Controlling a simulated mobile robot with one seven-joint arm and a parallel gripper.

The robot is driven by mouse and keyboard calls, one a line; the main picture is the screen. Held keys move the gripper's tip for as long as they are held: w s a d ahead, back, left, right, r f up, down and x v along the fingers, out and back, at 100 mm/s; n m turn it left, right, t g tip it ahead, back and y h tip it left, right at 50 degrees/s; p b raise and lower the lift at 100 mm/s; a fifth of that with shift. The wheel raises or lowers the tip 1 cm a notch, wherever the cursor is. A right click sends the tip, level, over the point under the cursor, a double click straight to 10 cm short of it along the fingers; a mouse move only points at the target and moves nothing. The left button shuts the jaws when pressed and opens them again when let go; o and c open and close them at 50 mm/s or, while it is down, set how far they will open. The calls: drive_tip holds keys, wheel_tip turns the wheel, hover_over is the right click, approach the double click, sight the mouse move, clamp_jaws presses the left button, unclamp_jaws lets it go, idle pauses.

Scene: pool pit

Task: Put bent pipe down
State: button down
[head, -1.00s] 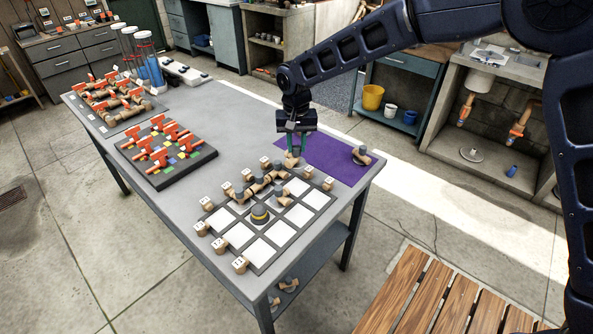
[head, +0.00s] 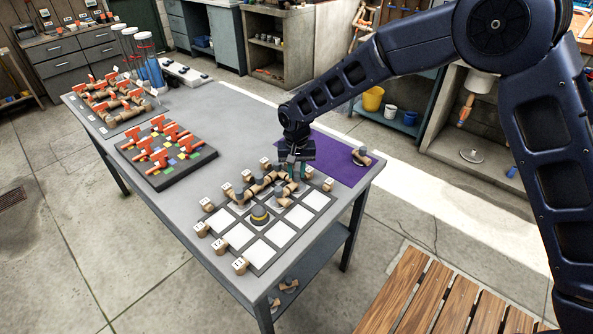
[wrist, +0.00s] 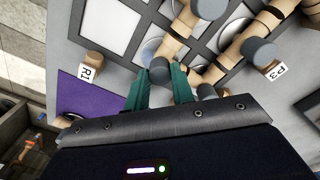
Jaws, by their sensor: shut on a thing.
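My gripper (head: 297,170) points down over the far right part of the grey grid board (head: 302,214) with white squares. Its teal fingers (wrist: 158,84) are shut on the bent pipe. The grey end of the bent pipe (wrist: 160,68) shows between the fingertips in the wrist view; the rest is largely hidden by the fingers. Whether the held pipe touches the board I cannot tell. Other tan pipes with grey ends (head: 262,185) lie joined in a run on the board beside the gripper, close to it.
A purple mat (head: 335,165) lies right of the board, with another bent pipe (head: 361,157) on it. Labelled tan stubs (wrist: 92,62) line the board's edges. A black board with orange valves (head: 166,152) is farther left.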

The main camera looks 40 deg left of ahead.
sight(296, 173)
drive_tip(key=c, duration=1.2)
unclamp_jaws()
drive_tip(key=shift+f, duration=0.1)
wheel_tip(296, 173, up, 12)
drive_tip(key=shift+r, duration=0.15)
